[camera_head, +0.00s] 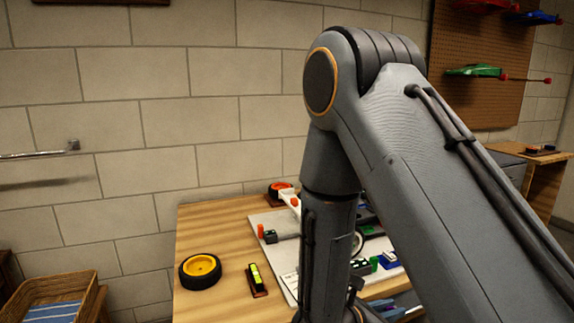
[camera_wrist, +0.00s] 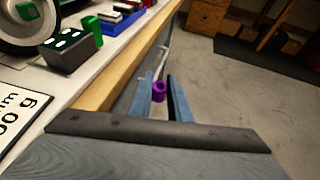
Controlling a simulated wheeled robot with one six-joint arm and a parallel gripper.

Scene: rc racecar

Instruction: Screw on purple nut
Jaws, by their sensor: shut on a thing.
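The purple nut (camera_wrist: 159,92) shows in the wrist view between the two fingers of my gripper (camera_wrist: 160,94). The fingers are shut on it, and it appears held off the table's edge with the floor behind it. In the head view my own arm hides the nut and most of the gripper. A wheel (camera_wrist: 38,42) with a green nut (camera_wrist: 27,11) on it shows at the upper left of the wrist view. I cannot see a place where a purple nut fits.
The wooden table (camera_head: 215,228) carries a yellow-rimmed wheel (camera_head: 200,271) and a level (camera_head: 257,281). Open floor (camera_wrist: 260,95) lies right.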

